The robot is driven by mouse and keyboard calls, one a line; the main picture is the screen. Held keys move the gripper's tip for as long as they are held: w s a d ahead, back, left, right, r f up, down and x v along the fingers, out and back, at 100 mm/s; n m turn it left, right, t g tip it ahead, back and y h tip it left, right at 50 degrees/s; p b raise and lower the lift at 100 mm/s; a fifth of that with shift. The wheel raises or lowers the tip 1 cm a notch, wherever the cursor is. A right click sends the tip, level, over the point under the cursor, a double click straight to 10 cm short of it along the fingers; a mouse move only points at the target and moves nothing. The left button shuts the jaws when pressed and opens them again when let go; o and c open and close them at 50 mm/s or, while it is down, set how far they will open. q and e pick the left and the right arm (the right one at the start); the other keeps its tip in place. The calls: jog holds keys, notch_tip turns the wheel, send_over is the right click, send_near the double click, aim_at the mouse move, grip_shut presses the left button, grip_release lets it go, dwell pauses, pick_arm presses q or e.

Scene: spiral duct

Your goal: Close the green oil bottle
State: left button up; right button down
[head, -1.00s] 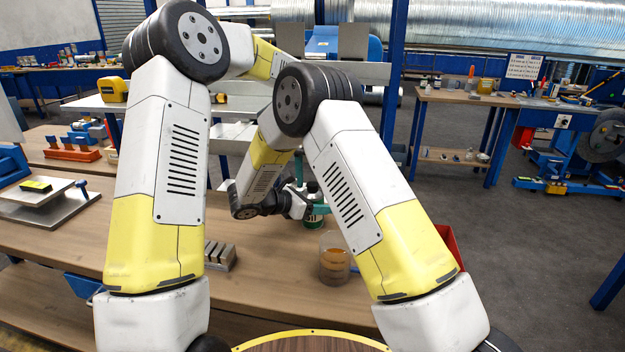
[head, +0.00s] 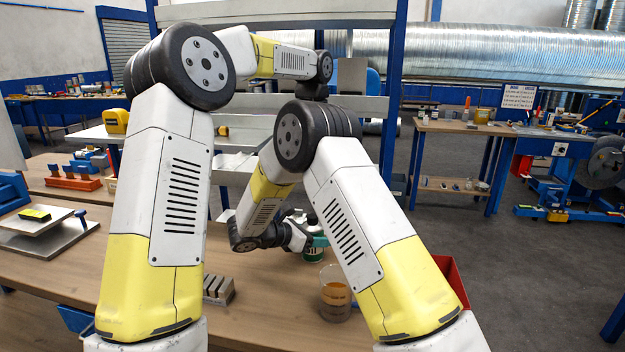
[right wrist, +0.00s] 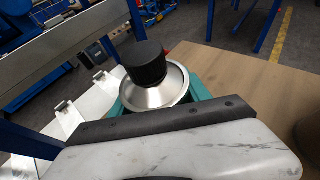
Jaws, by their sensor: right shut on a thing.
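I cannot tell whether the cap is tightened. My right gripper (head: 317,241) is shut on the bottle; its teal fingers show on either side below the silver shoulder in the right wrist view. My left arm reaches across the top of the head view; its gripper is not visible.
A clear jar with brown contents (head: 335,293) stands just in front of the bottle. A slotted metal block (head: 218,290) lies to the left on the bench. A red bin (head: 452,282) is at the right. Shelving with a blue post (head: 393,100) rises behind.

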jog(key=shift+c, duration=2.1)
grip_release()
jog(key=v, duration=0.7)
jog(key=shift+s+a+r, duration=0.15)
jog(key=shift+s+a, duration=0.05)
jog(key=shift+a, duration=0.1)
